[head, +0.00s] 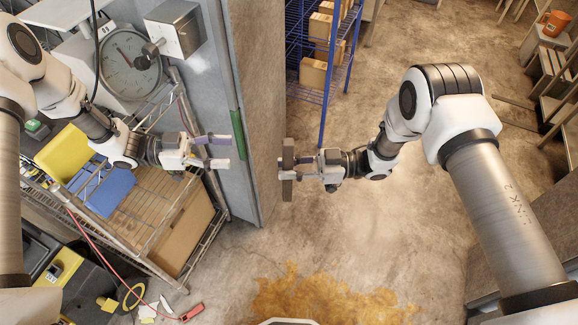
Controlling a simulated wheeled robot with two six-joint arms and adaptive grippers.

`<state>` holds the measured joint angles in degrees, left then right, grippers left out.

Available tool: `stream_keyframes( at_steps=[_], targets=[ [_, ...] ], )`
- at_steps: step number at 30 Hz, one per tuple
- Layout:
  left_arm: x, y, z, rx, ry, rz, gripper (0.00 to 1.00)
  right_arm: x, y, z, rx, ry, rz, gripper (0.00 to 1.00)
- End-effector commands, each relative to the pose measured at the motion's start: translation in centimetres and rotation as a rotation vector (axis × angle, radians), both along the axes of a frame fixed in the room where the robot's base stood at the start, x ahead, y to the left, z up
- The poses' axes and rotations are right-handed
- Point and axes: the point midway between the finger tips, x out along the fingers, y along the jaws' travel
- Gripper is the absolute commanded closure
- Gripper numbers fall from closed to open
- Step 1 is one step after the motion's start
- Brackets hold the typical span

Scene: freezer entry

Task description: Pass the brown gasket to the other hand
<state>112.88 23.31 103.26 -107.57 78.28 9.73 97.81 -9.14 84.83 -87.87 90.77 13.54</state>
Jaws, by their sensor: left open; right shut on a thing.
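The brown gasket (288,158) is a dark brown upright strip near the middle of the head view. My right gripper (294,170) is shut on it and holds it in the air, with the strip showing above and below the fingers. My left gripper (226,152) is to the left of the gasket, apart from it, with its fingers open and pointing right toward it. Nothing shows between the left fingers. In the picture, the edge of a grey door or wall panel lies between the two grippers.
The grey panel (262,90) stands upright behind the gap between my grippers. A wire rack (160,215) with a yellow bin (62,152) and a blue item (105,190) is at left. A blue shelf (330,85) holds cartons behind. An orange-brown stain (330,300) marks the floor.

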Motion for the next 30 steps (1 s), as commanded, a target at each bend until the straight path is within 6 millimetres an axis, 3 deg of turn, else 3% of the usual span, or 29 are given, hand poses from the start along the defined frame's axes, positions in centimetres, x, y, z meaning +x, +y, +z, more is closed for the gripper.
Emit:
stream_keyframes(
  at_steps=[5, 8, 12, 16, 21, 24, 27, 30],
  targets=[
    [4.1, 0.9, -3.2, 0.103, 0.120, 0.359, 0.46, 0.0, 0.0, 0.0, 0.000, 0.000, 0.000, 1.00],
    [4.0, 2.0, -7.8, 0.226, 0.326, 0.622, 0.46, 0.0, 0.0, 0.0, 0.000, 0.000, 0.000, 1.00],
    [-1.4, 4.3, -14.8, 0.450, 0.661, 0.909, 0.46, 0.0, 0.0, 0.0, 0.000, 0.000, 0.000, 1.00],
    [-8.7, 6.2, -18.7, 0.650, 0.917, 1.079, 0.46, 0.0, 0.0, 0.0, 0.000, 0.000, 0.000, 1.00],
    [-18.3, 7.9, -20.5, 0.885, 1.157, 1.221, 0.46, 0.0, 0.0, 0.0, 0.000, 0.000, 0.000, 1.00],
    [-22.0, 8.2, -20.7, 0.979, 1.215, 1.246, 0.46, 0.0, 0.0, 0.0, 0.000, 0.000, 0.000, 1.00],
    [-23.8, 7.7, -21.1, 1.031, 1.217, 1.206, 0.46, 0.0, 0.0, 0.0, 0.000, 0.000, 0.000, 1.00],
    [-24.2, 7.7, -21.4, 1.039, 1.223, 1.199, 0.46, 0.0, 0.0, 0.0, 0.000, 0.000, 0.000, 1.00]
  ],
)
